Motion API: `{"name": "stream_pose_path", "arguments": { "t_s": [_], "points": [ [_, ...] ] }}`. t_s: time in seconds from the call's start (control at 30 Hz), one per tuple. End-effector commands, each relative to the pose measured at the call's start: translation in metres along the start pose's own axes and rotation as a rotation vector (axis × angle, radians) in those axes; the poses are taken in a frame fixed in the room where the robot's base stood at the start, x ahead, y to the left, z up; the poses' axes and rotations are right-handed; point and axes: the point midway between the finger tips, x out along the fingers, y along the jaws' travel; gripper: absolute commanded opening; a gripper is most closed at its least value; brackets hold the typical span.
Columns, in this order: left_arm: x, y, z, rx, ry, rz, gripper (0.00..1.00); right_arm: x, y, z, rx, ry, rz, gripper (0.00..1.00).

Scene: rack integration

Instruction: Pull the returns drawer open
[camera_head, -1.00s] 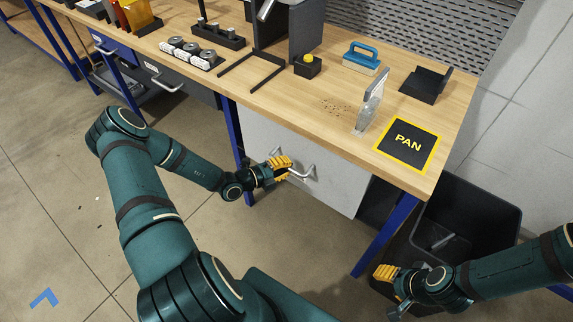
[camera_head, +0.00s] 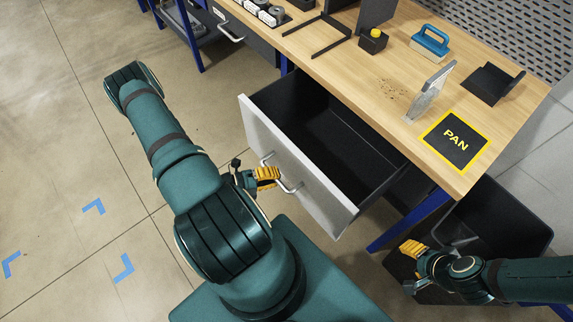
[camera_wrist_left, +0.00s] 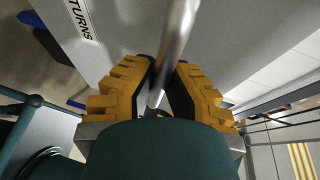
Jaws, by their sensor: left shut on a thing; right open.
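The returns drawer (camera_head: 300,168) stands open under the workbench, with its pale front panel pulled out and its dark inside showing empty. Its metal bar handle (camera_head: 287,181) is on the front panel. My left gripper (camera_head: 267,176) is shut on the handle. In the left wrist view the handle (camera_wrist_left: 178,40) runs between the two yellow fingers, and part of a "RETURNS" label (camera_wrist_left: 82,20) shows on the panel. My right gripper (camera_head: 414,248) is open and empty, low at the right beside the bench end.
A dark bin (camera_head: 510,220) stands right of the bench. Floor at the left is clear.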

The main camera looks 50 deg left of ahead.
Motion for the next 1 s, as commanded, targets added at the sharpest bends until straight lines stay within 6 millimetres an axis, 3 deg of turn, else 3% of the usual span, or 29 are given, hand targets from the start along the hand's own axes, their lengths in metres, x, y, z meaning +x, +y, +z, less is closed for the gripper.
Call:
{"name": "stream_pose_path", "arguments": {
  "t_s": [0.5,0.53,0.6,1.0],
  "points": [
    [-0.009,0.003,-0.005,-0.002,0.003,0.003,0.00,0.000,0.000,0.000,0.000,0.000,0.000,0.50],
    [-0.009,0.003,-0.005,-0.002,0.003,0.003,0.24,0.000,0.000,0.000,0.000,0.000,0.000,0.50],
    [-0.009,0.003,-0.005,-0.002,0.003,0.003,0.44,0.000,0.000,0.000,0.000,0.000,0.000,0.50],
    [-0.015,0.003,-0.004,0.001,0.000,0.002,0.44,0.000,0.000,0.000,0.000,0.000,0.000,0.50]
  ]
}}
